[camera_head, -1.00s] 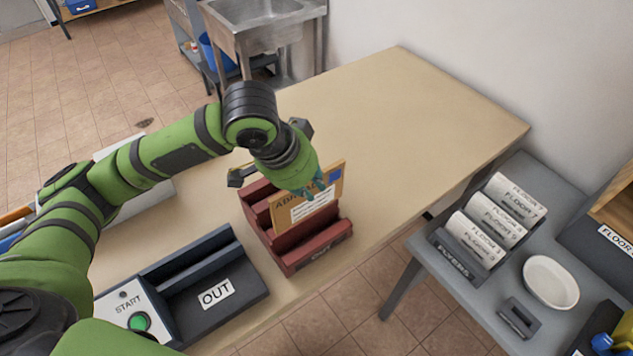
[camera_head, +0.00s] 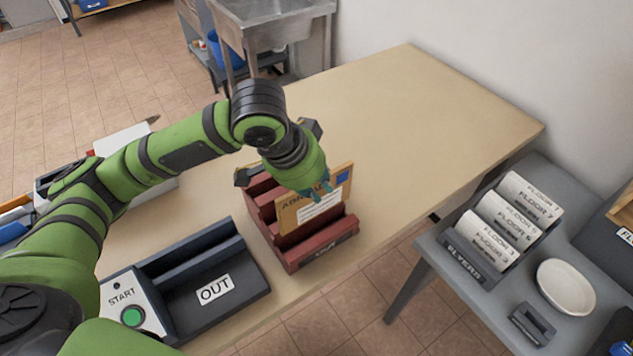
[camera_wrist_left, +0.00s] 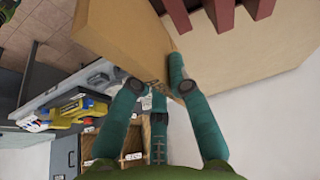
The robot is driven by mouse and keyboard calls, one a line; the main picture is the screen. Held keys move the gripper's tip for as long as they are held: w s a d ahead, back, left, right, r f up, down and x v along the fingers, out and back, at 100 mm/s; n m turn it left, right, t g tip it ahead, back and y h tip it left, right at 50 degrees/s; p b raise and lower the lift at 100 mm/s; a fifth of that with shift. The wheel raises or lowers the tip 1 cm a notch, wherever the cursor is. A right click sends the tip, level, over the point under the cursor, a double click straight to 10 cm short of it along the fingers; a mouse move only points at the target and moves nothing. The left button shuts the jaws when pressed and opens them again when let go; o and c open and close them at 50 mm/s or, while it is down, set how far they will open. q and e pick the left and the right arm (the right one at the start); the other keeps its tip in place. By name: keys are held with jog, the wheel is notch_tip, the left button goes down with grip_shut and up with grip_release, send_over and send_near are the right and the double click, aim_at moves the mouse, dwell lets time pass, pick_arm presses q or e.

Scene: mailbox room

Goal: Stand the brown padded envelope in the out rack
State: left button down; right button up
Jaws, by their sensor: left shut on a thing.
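The brown padded envelope (camera_head: 293,213) has a blue stamp, a white label and dark print along its top. My left gripper (camera_head: 317,190) is shut on the envelope's upper edge from above. In the left wrist view the envelope (camera_wrist_left: 125,38) lies against the fingers (camera_wrist_left: 160,82), and red slats of the rack (camera_wrist_left: 222,12) show at the top. The envelope's lower edge is hidden behind the rack's front wall. My right gripper is not in view.
A dark tray labelled OUT (camera_head: 245,292) and a START panel with a green button (camera_head: 132,317) sit left of the rack. The table (camera_head: 420,120) is clear behind and right.

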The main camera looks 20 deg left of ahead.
aim_at(316, 217)
pick_arm(q)
jog(key=shift+f, duration=0.1)
jog(key=shift+f, duration=0.15)
jog(key=shift+f, duration=0.95)
jog(key=shift+f+b, duration=0.45)
jog(key=shift+f, duration=0.6)
jog(key=shift+f+b, duration=0.75)
jog(key=shift+f, duration=1.45)
jog(key=shift+s+f, duration=0.1)
jog(key=shift+s, duration=0.1)
